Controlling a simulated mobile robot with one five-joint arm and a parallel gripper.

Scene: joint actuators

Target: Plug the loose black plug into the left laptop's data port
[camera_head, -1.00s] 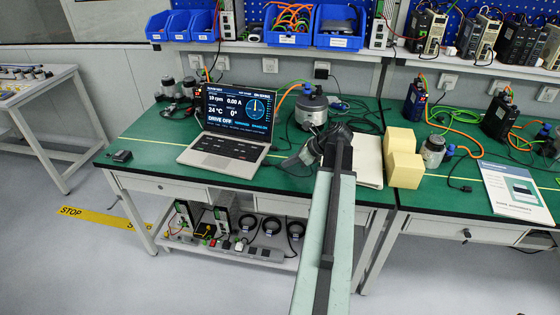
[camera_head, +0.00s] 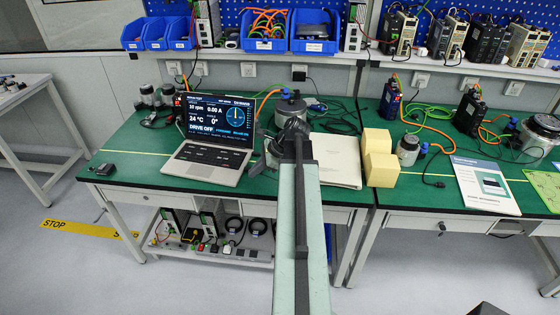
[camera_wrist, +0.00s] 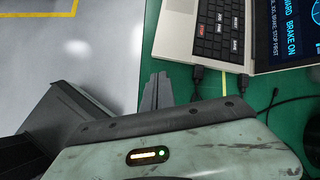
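The open silver laptop (camera_head: 206,165) stands on the left part of the green table, its screen reading "DRIVE OFF". It also shows in the wrist view (camera_wrist: 190,42). Along its near edge there, one black plug (camera_wrist: 197,77) and a second black plug (camera_wrist: 225,78) lie at the casing. I cannot tell which is loose or how far either is seated. My gripper (camera_wrist: 157,92) is beside that edge, left of both plugs and apart from them. Its dark tip shows, but its opening is unclear. In the head view my arm hides the table right of the laptop.
A white binder (camera_head: 333,170) and yellow blocks (camera_head: 380,170) stand right of my arm. A thin black cable (camera_wrist: 277,105) lies on the green top. The table's front left is mostly clear.

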